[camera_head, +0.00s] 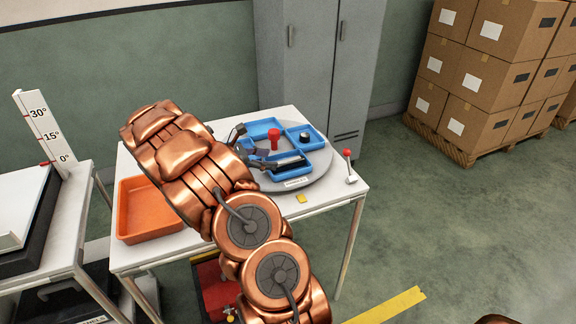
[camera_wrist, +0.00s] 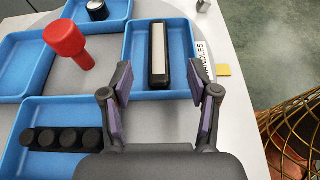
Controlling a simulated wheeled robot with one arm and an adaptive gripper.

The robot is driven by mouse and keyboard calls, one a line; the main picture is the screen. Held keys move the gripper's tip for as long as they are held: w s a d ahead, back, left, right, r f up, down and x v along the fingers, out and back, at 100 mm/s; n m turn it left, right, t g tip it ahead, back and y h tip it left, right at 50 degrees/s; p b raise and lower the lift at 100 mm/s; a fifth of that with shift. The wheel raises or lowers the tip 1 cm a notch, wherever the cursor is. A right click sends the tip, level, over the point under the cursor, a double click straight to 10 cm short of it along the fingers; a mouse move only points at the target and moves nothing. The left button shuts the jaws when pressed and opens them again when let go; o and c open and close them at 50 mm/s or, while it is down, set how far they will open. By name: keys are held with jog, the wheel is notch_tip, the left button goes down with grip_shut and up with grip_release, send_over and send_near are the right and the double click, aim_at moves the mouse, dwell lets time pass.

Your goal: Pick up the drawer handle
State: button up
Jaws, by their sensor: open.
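The drawer handle (camera_wrist: 158,55) is a long black bar with a pale strip along its top. It lies in a blue tray (camera_wrist: 135,82), beside a label reading "HANDLES" on the round grey turntable. My gripper (camera_wrist: 160,84) is open and empty in the wrist view. Its two purple-padded fingers stand apart around the near end of the handle in the picture; I cannot tell the height between them. In the head view my gripper (camera_head: 258,150) is over the turntable (camera_head: 322,170), partly hidden by my copper arm, and the dark handle (camera_head: 291,164) shows just right of it.
A red knob (camera_wrist: 68,45), a black knob (camera_wrist: 97,8) and several black pieces (camera_wrist: 60,139) sit in or by neighbouring blue trays. An orange bin (camera_head: 145,212) stands left on the table. A red-tipped lever (camera_head: 348,160) and yellow piece (camera_head: 300,198) are right.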

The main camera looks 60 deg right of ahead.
aim_at(286, 161)
jog(key=shift+p+x, duration=0.65)
jog(key=shift+x, duration=3.35)
jog(key=shift+w, duration=0.1)
jog(key=shift+c, duration=0.3)
grip_shut()
